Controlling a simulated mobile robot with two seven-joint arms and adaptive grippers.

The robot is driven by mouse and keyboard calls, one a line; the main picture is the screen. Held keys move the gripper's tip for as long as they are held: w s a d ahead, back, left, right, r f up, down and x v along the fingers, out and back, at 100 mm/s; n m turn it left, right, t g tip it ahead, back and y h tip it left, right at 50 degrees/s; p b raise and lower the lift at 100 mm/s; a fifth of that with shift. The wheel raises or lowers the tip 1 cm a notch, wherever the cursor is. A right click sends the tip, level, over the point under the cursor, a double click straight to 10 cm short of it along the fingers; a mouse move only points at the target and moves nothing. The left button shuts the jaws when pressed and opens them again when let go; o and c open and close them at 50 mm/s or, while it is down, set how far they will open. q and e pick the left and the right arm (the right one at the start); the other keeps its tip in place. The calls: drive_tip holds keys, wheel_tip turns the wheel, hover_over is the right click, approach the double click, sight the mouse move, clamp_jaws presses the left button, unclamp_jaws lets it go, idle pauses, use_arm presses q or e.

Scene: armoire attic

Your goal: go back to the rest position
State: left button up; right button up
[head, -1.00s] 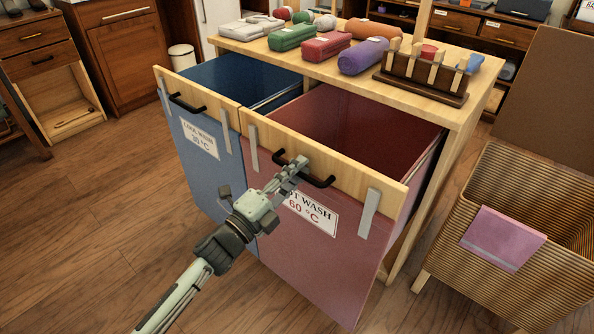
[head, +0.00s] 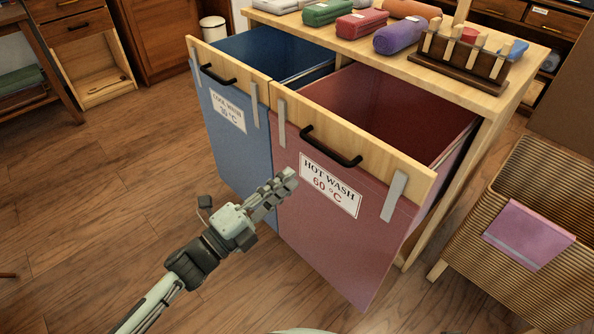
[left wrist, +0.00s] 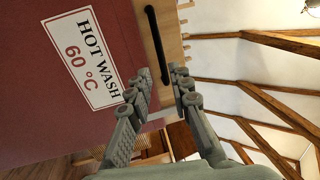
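My left gripper (head: 287,180) is in front of the hot wash drawer (head: 330,230), below and left of its black handle (head: 330,147). In the left wrist view the two fingers (left wrist: 161,75) stand apart with a narrow gap and hold nothing. The handle also shows in the left wrist view (left wrist: 154,35), beyond the fingertips and clear of them. The hot wash drawer is pulled out, and its inside is reddish and looks empty where visible. My right gripper is not in view.
The blue cool wash drawer (head: 232,135) is also pulled out. Rolled cloths, such as a purple one (head: 400,35), and a wooden peg rack (head: 462,62) sit on the top. A ribbed hamper (head: 530,275) with a pink cloth stands at right. Wooden floor (head: 100,220) is free at left.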

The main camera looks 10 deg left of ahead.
use_arm(q)
drive_tip(key=shift+s+a, duration=0.1)
idle(0.4)
drive_tip(key=a+f+n+g+y, duration=0.2)
drive_tip(key=a+f+n+y, duration=0.85)
drive_tip(key=f+n, duration=0.25)
drive_tip(key=s+a+f+n+g+y, duration=0.1)
drive_tip(key=s+a+f+n+g, duration=0.1)
drive_tip(key=s+f+n+g, duration=0.3)
drive_tip(key=s+a+f+n+g+y, duration=0.1)
drive_tip(key=s+a+f+n+g, duration=0.2)
drive_tip(key=s+f, duration=0.7)
drive_tip(key=s+n+g, duration=0.2)
drive_tip(key=s+g, duration=0.1)
drive_tip(key=shift+s+f+n, duration=0.2)
drive_tip(key=shift+s+n, duration=0.1)
drive_tip(key=shift+s, duration=0.1)
